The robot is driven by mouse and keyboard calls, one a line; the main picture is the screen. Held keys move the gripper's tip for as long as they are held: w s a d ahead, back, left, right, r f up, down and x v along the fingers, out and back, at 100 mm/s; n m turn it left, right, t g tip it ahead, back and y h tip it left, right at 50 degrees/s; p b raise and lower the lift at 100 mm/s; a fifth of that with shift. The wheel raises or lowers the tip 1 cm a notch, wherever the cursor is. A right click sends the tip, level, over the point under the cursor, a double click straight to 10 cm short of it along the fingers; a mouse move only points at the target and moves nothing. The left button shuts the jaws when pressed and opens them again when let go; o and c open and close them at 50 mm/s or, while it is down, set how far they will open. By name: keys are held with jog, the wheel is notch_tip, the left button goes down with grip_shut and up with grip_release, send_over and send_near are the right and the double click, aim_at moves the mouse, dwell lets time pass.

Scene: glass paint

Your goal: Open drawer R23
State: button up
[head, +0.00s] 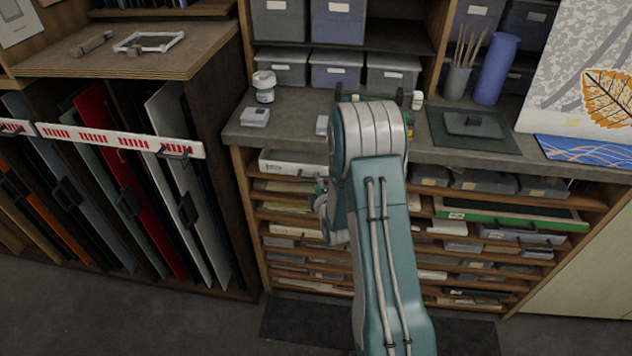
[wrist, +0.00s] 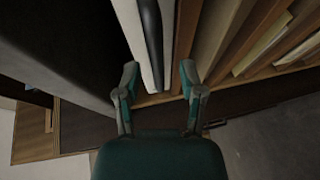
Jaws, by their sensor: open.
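The shelf unit (head: 264,225) under the counter holds stacked shallow drawers and trays; no label reads as R23, so I cannot tell which one it is. A white-fronted drawer or box (head: 290,165) is at its upper left. A green-edged tray (head: 510,214) is at its right, with a grey handled drawer (head: 520,235) just below. My arm covers the middle of the unit. My gripper (wrist: 160,80) is open and empty in the wrist view, its fingers apart before pale and dark slab edges (wrist: 152,35). In the head view it is mostly hidden behind my arm.
The counter (head: 300,106) bears a jar (head: 264,86), a brush pot (head: 456,80), a blue cylinder (head: 495,70) and a dark mat (head: 470,130). Upright panels (head: 170,125) fill the left rack behind a red-and-white rail (head: 110,138). The floor (head: 130,320) in front is clear.

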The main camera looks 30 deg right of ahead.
jog(key=shift+w+d+f, duration=0.15)
jog(key=shift+w+d, duration=0.05)
jog(key=shift+w, duration=0.45)
jog(key=shift+d, duration=0.15)
grip_shut()
jog(key=shift+s+f, duration=0.1)
